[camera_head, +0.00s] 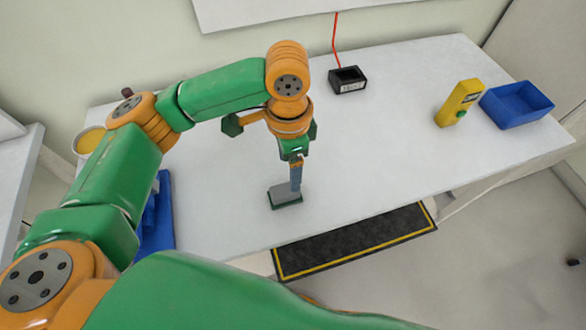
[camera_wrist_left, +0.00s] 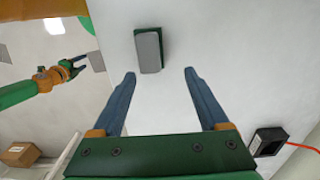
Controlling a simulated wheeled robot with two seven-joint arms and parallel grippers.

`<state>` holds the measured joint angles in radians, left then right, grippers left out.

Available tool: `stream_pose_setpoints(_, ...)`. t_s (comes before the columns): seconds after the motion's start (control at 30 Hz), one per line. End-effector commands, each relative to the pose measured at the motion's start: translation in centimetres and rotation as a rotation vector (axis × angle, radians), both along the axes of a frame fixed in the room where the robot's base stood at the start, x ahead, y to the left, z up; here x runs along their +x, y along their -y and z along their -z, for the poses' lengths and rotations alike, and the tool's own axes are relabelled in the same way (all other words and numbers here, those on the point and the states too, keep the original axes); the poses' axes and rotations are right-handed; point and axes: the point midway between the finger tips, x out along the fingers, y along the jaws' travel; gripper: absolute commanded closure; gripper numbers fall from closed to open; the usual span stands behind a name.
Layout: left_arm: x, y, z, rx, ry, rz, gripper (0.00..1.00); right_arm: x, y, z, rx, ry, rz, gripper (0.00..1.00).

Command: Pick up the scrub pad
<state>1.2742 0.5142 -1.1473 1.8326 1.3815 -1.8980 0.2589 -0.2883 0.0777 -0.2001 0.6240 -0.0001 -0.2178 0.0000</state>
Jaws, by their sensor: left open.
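The scrub pad (camera_head: 286,197) is a small block, grey on top and green beneath. It lies on the white table near its front edge, and it shows in the left wrist view (camera_wrist_left: 149,52). My left gripper (camera_head: 296,182) points down just above it in the head view. In the left wrist view the gripper (camera_wrist_left: 159,72) has its two blue fingers wide apart with nothing between them, and the pad lies just beyond the fingertips. My other gripper (camera_wrist_left: 77,62) shows small at the left of that view; its jaw state is unclear.
On the table (camera_head: 400,160) are a black box with a red cable (camera_head: 348,80), a yellow device (camera_head: 459,103), a blue bin (camera_head: 516,105) and a blue item (camera_head: 157,225) at left. A black mat with yellow edging (camera_head: 355,241) lies in front. The table's middle is clear.

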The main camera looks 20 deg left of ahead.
Motion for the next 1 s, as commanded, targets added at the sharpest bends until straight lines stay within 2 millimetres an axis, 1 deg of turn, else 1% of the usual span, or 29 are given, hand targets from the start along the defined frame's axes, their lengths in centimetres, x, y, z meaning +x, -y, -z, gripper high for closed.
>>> stream_pose_setpoints(0.17,0.0,-0.5,3.4,0.001,-0.006,0.002,0.22,-1.3,0.1,-0.6,-0.003,-0.025,0.0,0.5)
stream_pose_setpoints(0.23,0.0,-0.4,4.7,0.0,-0.004,0.003,0.22,-1.7,0.2,-0.5,-0.004,-0.033,-0.001,0.5)
stream_pose_setpoints(0.33,0.1,-0.4,5.5,-0.001,-0.001,0.003,0.22,-1.7,0.2,-0.5,-0.005,-0.032,-0.001,0.5)
stream_pose_setpoints(0.5,0.1,-0.4,5.5,-0.002,0.0,0.004,0.22,-1.0,0.2,-0.5,-0.004,-0.019,-0.001,0.5)
stream_pose_setpoints(0.53,0.1,-0.4,5.5,-0.002,0.0,0.004,0.28,-0.9,0.2,-0.5,-0.004,-0.017,-0.001,0.5)
stream_pose_setpoints(0.57,0.1,-0.4,5.5,-0.002,0.0,0.004,0.36,-0.8,0.2,-0.5,-0.003,-0.016,-0.001,0.5)
stream_pose_setpoints(0.6,0.1,-0.4,5.5,-0.002,0.001,0.004,0.47,-0.8,0.2,-0.5,-0.003,-0.016,-0.001,0.5)
stream_pose_setpoints(0.67,0.1,-0.4,5.5,-0.002,0.001,0.004,0.63,-0.8,0.2,-0.5,-0.003,-0.016,-0.001,0.5)
stream_pose_setpoints(0.7,0.1,-0.4,5.5,-0.002,0.001,0.004,0.74,-0.8,0.2,-0.5,-0.003,-0.016,-0.001,0.5)
stream_pose_setpoints(0.77,0.1,-0.4,5.5,-0.002,0.001,0.004,0.9,-0.8,0.2,-0.5,-0.004,-0.015,-0.001,0.5)
stream_pose_setpoints(0.8,0.1,-0.4,5.4,-0.002,0.001,0.004,1.0,-0.8,0.2,-0.5,-0.003,-0.016,-0.001,0.5)
stream_pose_setpoints(1.0,0.1,-0.4,5.4,-0.003,0.002,0.004,1.0,-0.9,0.2,-0.5,-0.005,-0.016,-0.001,0.5)
